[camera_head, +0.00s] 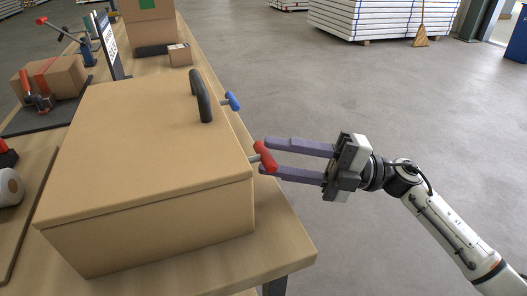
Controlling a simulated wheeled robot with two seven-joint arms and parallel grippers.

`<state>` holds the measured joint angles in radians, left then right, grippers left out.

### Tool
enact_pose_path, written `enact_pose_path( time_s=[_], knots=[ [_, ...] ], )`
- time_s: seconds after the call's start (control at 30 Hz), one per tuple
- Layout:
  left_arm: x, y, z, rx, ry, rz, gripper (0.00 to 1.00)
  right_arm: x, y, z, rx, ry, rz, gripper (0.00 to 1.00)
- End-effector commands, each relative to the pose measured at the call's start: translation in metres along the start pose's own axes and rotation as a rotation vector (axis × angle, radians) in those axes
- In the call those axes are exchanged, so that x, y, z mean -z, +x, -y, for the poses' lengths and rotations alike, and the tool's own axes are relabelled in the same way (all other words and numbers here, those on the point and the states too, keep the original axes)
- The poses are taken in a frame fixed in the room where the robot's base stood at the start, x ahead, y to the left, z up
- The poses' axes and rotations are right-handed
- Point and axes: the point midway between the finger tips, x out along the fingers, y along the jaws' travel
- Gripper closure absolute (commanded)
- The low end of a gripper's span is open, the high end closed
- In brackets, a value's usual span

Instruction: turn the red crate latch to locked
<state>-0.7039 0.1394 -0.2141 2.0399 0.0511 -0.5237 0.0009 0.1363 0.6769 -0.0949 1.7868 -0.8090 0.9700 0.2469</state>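The crate (140,150) is a large tan box on the wooden table. Its red latch (265,156) sticks out from the right side near the front corner on a short metal stem, its red handle slanting. A blue latch (232,101) sticks out from the same side farther back. My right gripper (268,156) comes in from the right and is open. Its two purple fingers point left, one on the far side and one on the near side of the red handle. I cannot tell whether either finger touches it. My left gripper is not in view.
A black handle (201,96) arches up from the lid's right edge. A small box (179,54) stands on the table behind the crate. A taped carton (50,79) and a white roll (9,187) lie left.

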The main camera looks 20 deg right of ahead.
Motion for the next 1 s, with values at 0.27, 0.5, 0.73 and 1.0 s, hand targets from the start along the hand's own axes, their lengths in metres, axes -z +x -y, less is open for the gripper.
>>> enact_pose_path(
  time_s=[0.27,0.5,0.73,1.0],
  knots=[
    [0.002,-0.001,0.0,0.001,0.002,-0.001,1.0,0.0,0.028,-0.001,-0.001,0.0,0.0,0.64],
    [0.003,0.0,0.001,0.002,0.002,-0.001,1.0,0.0,0.03,0.0,0.0,0.0,0.001,0.64],
    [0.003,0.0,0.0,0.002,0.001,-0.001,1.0,0.0,0.03,0.0,-0.001,0.001,0.001,0.95],
    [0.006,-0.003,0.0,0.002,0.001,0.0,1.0,0.0,0.03,-0.003,0.002,0.012,0.003,1.0]
  ],
)
